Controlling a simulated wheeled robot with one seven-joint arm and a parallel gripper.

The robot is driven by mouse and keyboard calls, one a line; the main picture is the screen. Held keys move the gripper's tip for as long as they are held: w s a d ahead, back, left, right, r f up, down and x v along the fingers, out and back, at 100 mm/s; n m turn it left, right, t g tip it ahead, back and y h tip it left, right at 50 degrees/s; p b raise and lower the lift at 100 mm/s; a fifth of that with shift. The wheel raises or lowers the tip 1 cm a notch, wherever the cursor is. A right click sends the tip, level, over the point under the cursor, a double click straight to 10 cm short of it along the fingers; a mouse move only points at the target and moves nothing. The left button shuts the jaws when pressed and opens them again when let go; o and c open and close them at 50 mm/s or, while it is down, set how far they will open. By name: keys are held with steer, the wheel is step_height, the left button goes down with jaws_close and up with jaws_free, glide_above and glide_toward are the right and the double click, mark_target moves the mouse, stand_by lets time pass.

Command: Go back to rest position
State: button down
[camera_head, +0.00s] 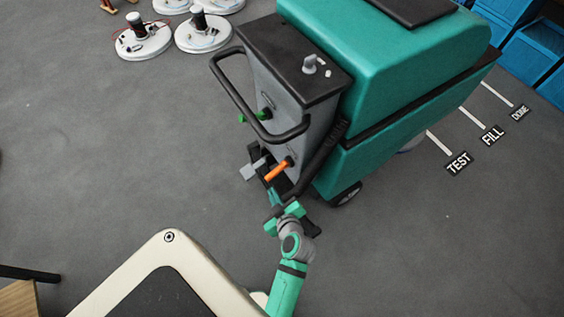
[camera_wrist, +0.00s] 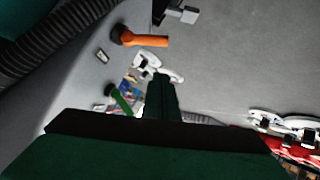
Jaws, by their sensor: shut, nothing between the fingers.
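My gripper shows in the wrist view (camera_wrist: 160,95) as dark green fingers shut together with nothing between them. In the head view my green and grey arm reaches up from the bottom to the lower rear of a teal scrubber machine (camera_head: 400,100); the fingertips are hard to make out there. An orange handle (camera_head: 277,171) on the scrubber's grey rear panel lies just above my wrist. The orange handle also shows in the wrist view (camera_wrist: 145,40), above and left of the fingers and apart from them. A green handle (camera_wrist: 122,100) is left of the fingers.
The scrubber's black push bar (camera_head: 228,95) and black hose (camera_head: 318,165) are close to my arm. Round white pads (camera_head: 145,42) lie at the upper left. Floor labels TEST, FILL and DONE (camera_head: 458,163) and blue bins (camera_head: 535,50) are at right.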

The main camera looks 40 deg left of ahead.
steer(key=shift+d, duration=0.25)
steer(key=s+d+r+m+t+h, duration=0.1)
steer(key=s+d+m+t+h, duration=0.15)
steer(key=d+m, duration=0.45)
steer(key=s+d+r+m+t+h, duration=0.1)
steer(key=s+d+m+t+h, duration=0.15)
steer(key=d, duration=0.85)
steer(key=s+d+r+m+t+h, duration=0.4)
steer(key=s+d+r+m, duration=0.3)
steer(key=s+d+r, duration=0.3)
step_height(320, 180, up, 4)
steer(key=shift+r+m+t+h, duration=0.1)
steer(key=shift+m+t+h, duration=0.3)
steer(key=shift+h, duration=0.3)
